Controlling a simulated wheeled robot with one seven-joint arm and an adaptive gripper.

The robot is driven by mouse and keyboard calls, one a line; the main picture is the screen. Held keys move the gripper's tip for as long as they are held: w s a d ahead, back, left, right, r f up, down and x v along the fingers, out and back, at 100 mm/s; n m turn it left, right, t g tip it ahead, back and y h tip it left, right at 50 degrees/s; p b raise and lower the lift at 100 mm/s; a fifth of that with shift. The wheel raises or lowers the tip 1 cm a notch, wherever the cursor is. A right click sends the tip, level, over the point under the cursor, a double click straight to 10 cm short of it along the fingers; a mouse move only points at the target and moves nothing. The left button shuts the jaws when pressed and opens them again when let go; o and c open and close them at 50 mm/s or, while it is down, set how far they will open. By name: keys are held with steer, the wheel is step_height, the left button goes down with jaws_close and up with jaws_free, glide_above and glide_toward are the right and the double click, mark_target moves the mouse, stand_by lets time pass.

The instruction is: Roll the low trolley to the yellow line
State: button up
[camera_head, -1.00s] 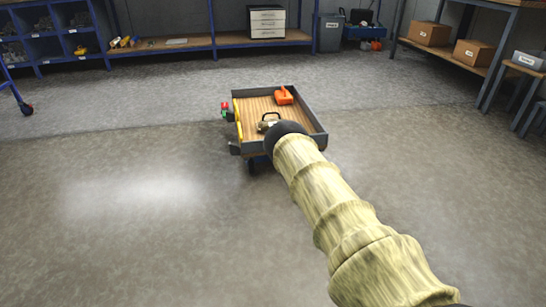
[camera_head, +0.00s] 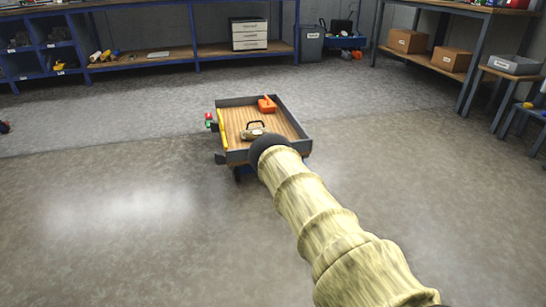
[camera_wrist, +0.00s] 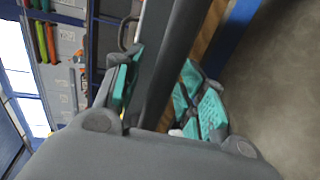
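The low trolley (camera_head: 232,156) stands on the floor ahead, with a wood deck and low dark grey walls. My gripper (camera_wrist: 165,95) is at its near wall; in the head view my pale sleeved arm hides the fingers. In the wrist view the teal-padded fingers sit on both sides of a dark grey wall (camera_wrist: 158,50), closed up against it. No yellow line shows on the floor in either view.
The trolley carries an orange object (camera_head: 267,105), a tan handled item (camera_head: 254,131) and a yellow bar (camera_head: 222,130). Blue shelving (camera_head: 150,62) lines the back; a bench with boxes (camera_head: 408,41) stands right. Floor around the trolley is clear.

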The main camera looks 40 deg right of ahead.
steer(key=shift+a, duration=0.1)
steer(key=v, duration=1.2)
steer(key=shift+f, duration=0.1)
stand_by(0.6)
